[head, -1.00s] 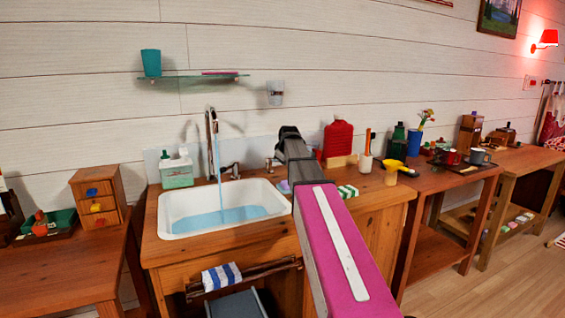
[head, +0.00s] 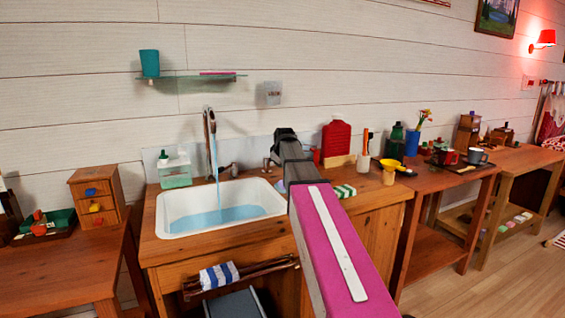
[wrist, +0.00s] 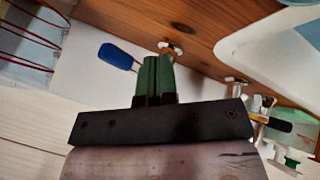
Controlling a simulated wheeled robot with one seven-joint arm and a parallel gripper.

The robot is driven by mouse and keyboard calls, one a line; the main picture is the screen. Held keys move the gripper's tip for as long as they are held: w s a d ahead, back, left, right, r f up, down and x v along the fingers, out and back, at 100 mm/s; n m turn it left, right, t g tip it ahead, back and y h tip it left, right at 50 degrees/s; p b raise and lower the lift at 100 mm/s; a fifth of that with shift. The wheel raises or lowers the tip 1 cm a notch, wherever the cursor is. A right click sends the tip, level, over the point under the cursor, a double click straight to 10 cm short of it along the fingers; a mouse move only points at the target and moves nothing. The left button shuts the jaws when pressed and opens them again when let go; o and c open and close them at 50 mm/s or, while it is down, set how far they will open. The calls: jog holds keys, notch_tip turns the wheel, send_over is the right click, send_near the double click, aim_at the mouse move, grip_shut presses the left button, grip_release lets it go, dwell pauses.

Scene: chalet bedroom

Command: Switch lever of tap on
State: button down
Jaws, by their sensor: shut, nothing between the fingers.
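The tap (head: 209,130) stands behind the white sink (head: 165,213), and water runs from its spout into the basin. Small metal fittings (head: 230,170) sit at its base. My gripper is at the far end of my arm, right of the tap, its fingertips hard to make out in the head view. In the wrist view my gripper (wrist: 152,62) has its green fingers together and empty. A blue handle (wrist: 118,57) lies just left of the fingertips, and a metal fitting (wrist: 170,48) shows just beyond them. Whether these two join, or touch my fingers, is hidden. A dark lever (wrist: 274,124) on metal fittings is farther right.
A soap holder (head: 176,170) stands left of the tap. A red bottle (head: 336,140) and a white cup (head: 364,163) stand right of my arm. A towel (head: 219,277) hangs in front.

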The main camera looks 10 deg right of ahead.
jog(key=v, duration=1)
jog(key=shift+d, duration=0.55)
